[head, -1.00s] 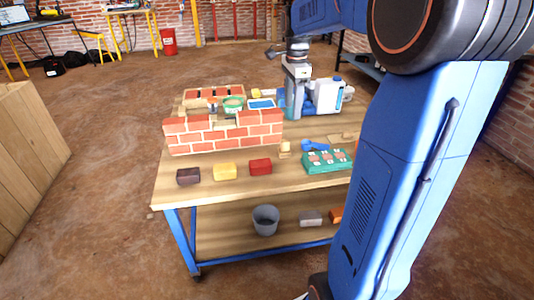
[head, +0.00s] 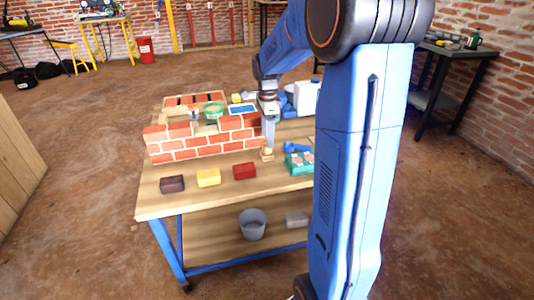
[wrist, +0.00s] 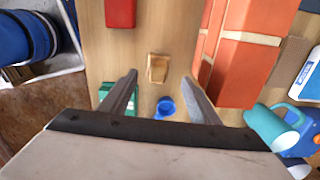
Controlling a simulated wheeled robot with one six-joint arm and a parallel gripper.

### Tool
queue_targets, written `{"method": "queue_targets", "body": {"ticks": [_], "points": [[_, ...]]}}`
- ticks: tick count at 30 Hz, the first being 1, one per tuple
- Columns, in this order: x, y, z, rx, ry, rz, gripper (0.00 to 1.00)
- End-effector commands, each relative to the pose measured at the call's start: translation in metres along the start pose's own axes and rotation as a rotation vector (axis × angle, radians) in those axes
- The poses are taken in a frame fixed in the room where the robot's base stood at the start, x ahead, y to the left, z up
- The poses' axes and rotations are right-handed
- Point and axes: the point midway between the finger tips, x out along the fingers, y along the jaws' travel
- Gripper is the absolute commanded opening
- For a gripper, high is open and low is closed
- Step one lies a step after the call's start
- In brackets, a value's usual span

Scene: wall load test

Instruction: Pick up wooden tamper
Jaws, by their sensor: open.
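The wooden tamper (head: 267,156) is a small light-wood piece standing on the workbench, right of the brick wall's front corner. In the wrist view the tamper (wrist: 158,69) shows from above as a small wooden block with a pale rim. My gripper (head: 268,146) points down right over it in the head view. In the wrist view my gripper's fingers (wrist: 160,80) are spread wide, with the tamper seen in the gap just beyond the tips. Nothing is held. Whether the fingertips are level with the tamper I cannot tell.
The brick wall (head: 200,143) stands close beside my gripper; its side (wrist: 240,60) nears one finger. A red brick (head: 244,171), yellow brick (head: 208,178) and dark brick (head: 172,184) line the front. A green tray (head: 299,167) and blue object (head: 296,148) sit to the right.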

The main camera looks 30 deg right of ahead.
Motion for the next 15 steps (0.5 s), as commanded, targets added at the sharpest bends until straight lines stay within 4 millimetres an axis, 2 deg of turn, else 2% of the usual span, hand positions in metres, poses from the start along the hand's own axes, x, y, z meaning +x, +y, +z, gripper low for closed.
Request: {"method": "queue_targets", "body": {"ticks": [8,15], "points": [[0.018,0.002,0.001,-0.001,0.000,0.002,0.56],[0.050,0.004,0.002,0.000,0.000,0.002,0.56]]}}
